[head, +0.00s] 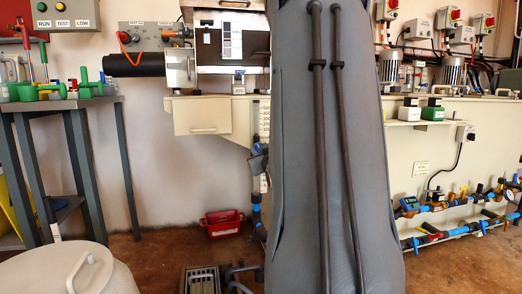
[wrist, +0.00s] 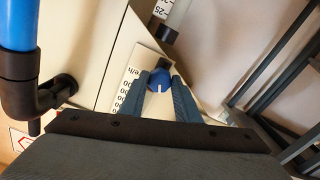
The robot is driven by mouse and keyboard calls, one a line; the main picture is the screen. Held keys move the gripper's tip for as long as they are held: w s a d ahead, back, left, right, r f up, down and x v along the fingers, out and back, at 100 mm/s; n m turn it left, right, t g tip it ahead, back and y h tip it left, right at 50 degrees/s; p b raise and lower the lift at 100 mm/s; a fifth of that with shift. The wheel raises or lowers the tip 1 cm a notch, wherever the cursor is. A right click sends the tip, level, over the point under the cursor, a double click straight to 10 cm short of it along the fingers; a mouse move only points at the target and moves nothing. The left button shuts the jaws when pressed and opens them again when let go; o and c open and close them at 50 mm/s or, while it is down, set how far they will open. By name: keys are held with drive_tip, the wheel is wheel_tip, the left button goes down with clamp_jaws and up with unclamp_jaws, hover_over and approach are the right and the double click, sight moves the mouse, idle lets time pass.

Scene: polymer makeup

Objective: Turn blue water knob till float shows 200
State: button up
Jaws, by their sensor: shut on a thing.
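The blue water knob (wrist: 160,80) sits in the middle of the wrist view, with a pale pointer line on its face. My gripper (wrist: 163,88) has its two blue-grey fingers on either side of the knob and is shut on it. A white scale plate (wrist: 131,85) with black numbers lies beside the knob, partly covered by a finger. No float can be made out. In the head view a scale strip (head: 263,122) shows just left of my grey arm, its numbers too small to read. My arm hides much of the middle there.
A blue pipe (wrist: 18,25) with a black elbow (wrist: 40,95) runs close to the left in the wrist view. Dark rails (wrist: 285,80) stand at the right. In the head view a red crate (head: 222,222) lies on the floor, and a table (head: 60,104) stands left.

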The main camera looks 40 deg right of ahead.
drive_tip(key=n+b, duration=0.2)
drive_tip(key=n, duration=1.7)
drive_tip(key=shift+r+n+b, duration=0.1)
drive_tip(key=shift+n+b, duration=0.25)
drive_tip(key=shift+n, duration=0.05)
drive_tip(key=o, duration=1)
drive_tip(key=shift+o, duration=0.2)
drive_tip(key=shift+s, duration=0.1)
